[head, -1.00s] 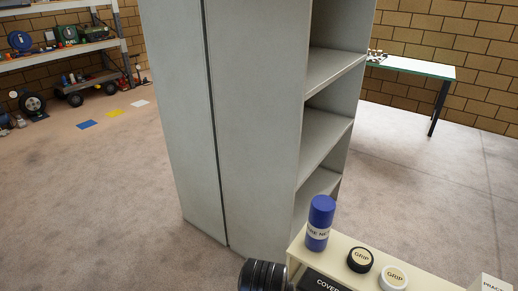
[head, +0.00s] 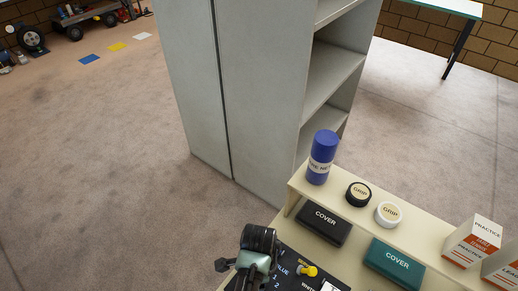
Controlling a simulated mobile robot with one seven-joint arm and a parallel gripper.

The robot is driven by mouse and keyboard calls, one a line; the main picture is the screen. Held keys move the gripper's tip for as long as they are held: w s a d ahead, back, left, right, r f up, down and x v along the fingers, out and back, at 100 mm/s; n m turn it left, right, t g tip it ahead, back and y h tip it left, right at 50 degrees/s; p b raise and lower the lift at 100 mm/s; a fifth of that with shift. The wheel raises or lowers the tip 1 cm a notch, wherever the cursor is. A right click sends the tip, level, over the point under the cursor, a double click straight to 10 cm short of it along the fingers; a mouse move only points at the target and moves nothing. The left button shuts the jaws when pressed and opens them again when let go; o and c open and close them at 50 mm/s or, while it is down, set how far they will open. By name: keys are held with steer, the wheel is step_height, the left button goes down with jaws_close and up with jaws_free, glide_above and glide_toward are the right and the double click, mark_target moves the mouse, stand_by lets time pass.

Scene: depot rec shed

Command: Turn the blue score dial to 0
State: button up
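A black score panel (head: 289,268) shows at the bottom edge of the head view, on a cream bench. Part of the word BLUE and the numbers 1 and 2 are printed on it, with WHITE further right. A yellow knob (head: 307,271) stands on the panel. My gripper (head: 248,272) is over the panel's left part, beside the BLUE lettering. The blue dial itself is not visible; my gripper covers that area and the frame cuts off the panel. Whether the fingers are open or shut is unclear.
The cream bench (head: 380,245) has a raised back ledge with a blue tube (head: 321,157), a black grip roll (head: 358,194) and a white one (head: 388,214). Black (head: 324,223) and teal (head: 394,264) cover boxes lie in front. Practice boxes (head: 472,241) stand right. A grey cabinet (head: 255,90) rises behind.

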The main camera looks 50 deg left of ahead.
steer(key=shift+f, duration=0.2)
jaws_close()
stand_by(0.3)
steer(key=shift+r+n, duration=0.1)
steer(key=shift+n, duration=0.3)
